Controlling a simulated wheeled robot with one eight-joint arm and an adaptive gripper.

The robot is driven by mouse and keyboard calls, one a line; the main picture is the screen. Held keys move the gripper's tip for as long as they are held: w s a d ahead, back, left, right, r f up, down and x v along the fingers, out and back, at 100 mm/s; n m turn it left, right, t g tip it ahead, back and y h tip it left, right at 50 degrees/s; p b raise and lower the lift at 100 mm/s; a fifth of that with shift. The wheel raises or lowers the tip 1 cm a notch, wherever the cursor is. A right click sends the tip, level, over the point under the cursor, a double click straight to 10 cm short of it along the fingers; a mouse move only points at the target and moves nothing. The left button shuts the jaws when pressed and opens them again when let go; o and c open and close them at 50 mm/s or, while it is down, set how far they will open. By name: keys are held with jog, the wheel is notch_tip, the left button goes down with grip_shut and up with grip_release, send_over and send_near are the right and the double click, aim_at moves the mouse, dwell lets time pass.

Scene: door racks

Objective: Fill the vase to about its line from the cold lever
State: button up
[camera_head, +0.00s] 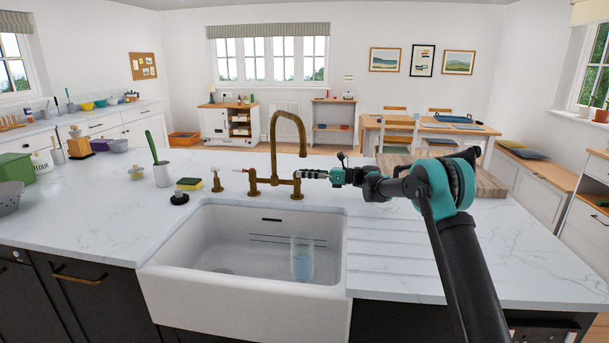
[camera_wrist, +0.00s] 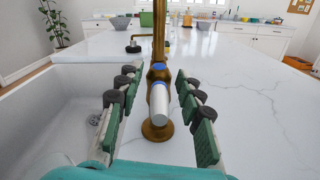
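The clear glass vase (camera_head: 302,247) stands upright in the white sink, below the end of the spout, with blue-tinted water in its lower part. I cannot make out its line. The brass tap (camera_head: 274,130) arches over the sink, and no stream shows from its spout. The cold lever (camera_wrist: 158,103), white-ended with blue rings on a brass base, lies between the fingers of my gripper (camera_wrist: 156,84). The fingers are open, with visible gaps on both sides of the lever. In the head view my gripper (camera_head: 314,174) is at the tap's right side, partly hiding that lever.
A wooden board (camera_head: 455,177) lies behind my arm. The ribbed drainer on the right is clear.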

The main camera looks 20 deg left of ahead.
jog(key=shift+a, duration=0.2)
grip_shut()
jog(key=shift+s+t, duration=0.15)
jog(key=shift+t, duration=0.15)
jog(key=m+t, duration=0.2)
jog(key=t, duration=0.1)
jog(key=shift+s, duration=0.3)
jog(key=shift+s+m+t, duration=0.1)
jog(key=shift+m+t, duration=0.9)
jog(key=shift+t, duration=0.1)
grip_release()
